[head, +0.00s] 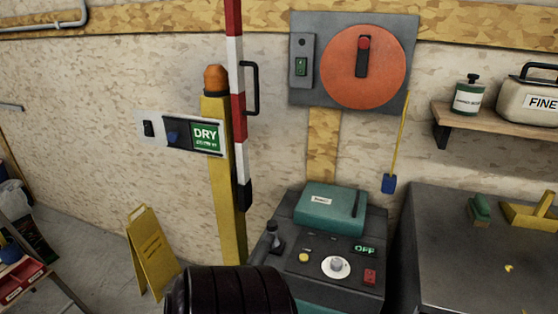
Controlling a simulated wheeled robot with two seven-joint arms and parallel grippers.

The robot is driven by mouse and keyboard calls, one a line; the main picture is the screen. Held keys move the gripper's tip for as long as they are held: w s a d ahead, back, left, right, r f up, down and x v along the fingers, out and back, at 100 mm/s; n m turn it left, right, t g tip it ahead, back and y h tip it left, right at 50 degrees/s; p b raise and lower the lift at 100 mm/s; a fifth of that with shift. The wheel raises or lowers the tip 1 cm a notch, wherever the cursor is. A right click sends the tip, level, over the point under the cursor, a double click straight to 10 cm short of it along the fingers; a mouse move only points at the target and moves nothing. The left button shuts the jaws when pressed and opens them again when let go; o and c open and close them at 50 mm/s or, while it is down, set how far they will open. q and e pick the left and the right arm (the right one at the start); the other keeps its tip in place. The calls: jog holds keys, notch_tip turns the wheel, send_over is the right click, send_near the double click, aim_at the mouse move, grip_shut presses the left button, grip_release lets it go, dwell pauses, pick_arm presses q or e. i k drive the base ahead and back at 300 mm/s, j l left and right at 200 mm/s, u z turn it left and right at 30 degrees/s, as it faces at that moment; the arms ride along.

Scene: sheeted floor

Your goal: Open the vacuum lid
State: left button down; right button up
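A dark grey machine (285,232) stands below the wall switch panel, and I take it to be the vacuum. A teal lid (331,208) with a white label and a dark bar at its right side lies on its top and looks closed. Its sloped front has a white knob (336,267), a yellow button (304,257), a red switch (370,277) and a green "OFF" display (364,250). Neither of my grippers is in view.
A ribbed black object (230,292) at the bottom edge partly hides the machine's front left; I cannot tell what it is. A yellow post (226,180) and red-white pole (236,90) stand left. A grey bench (470,250) stands right. A yellow floor sign (151,254) stands left.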

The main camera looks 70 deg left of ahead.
aim_at(333, 208)
jog(key=u, duration=1.9)
